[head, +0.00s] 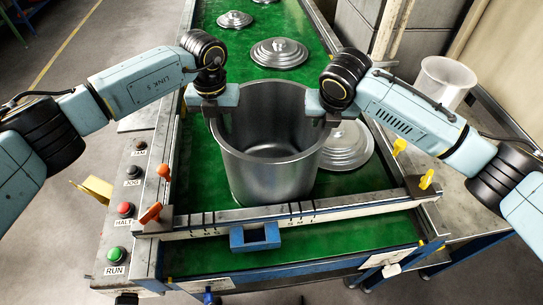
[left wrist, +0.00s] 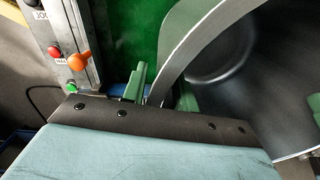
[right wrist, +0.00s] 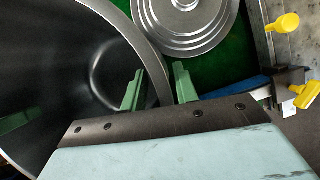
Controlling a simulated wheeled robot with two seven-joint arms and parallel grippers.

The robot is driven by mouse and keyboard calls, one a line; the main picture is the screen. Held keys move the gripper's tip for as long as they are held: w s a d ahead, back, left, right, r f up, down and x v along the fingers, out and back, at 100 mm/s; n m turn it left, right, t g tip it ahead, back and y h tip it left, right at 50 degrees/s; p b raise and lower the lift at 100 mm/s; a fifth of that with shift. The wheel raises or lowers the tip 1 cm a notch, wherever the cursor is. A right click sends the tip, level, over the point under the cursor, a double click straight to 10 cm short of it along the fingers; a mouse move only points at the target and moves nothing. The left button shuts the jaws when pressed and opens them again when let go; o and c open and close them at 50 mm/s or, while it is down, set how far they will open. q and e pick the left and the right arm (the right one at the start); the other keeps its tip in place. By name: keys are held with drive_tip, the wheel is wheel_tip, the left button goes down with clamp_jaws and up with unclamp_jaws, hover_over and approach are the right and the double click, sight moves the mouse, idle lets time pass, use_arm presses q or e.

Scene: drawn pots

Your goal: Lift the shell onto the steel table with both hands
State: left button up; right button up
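The shell is a large open steel pot (head: 268,170) standing upright on the green belt, between my two arms. My left gripper (head: 212,104) is at its left rim, pointing down. In the left wrist view the shell's rim (left wrist: 197,40) passes between the green fingers, which look apart. My right gripper (head: 325,112) is at the right rim. In the right wrist view the rim (right wrist: 122,30) likewise runs between its parted fingers. Finger contact with the wall is hard to see. The steel table (head: 455,222) appears to be the grey surface right of the belt.
Round stepped lids (head: 279,53) lie on the belt (head: 210,50) behind, and one lid (head: 348,148) lies right beside the shell. A white bucket (head: 445,82) stands at the right. A ruled rail (head: 290,213) with a blue bracket (head: 255,238) crosses in front. Buttons (head: 125,209) line the left.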

use_arm(q)
clamp_jaws()
use_arm(e)
drive_tip(key=shift+s+a, duration=0.1)
clamp_jaws()
use_arm(q)
drive_tip(key=shift+d+r, duration=0.1)
drive_tip(key=shift+d, duration=0.05)
use_arm(e)
drive_tip(key=shift+a, duration=0.1)
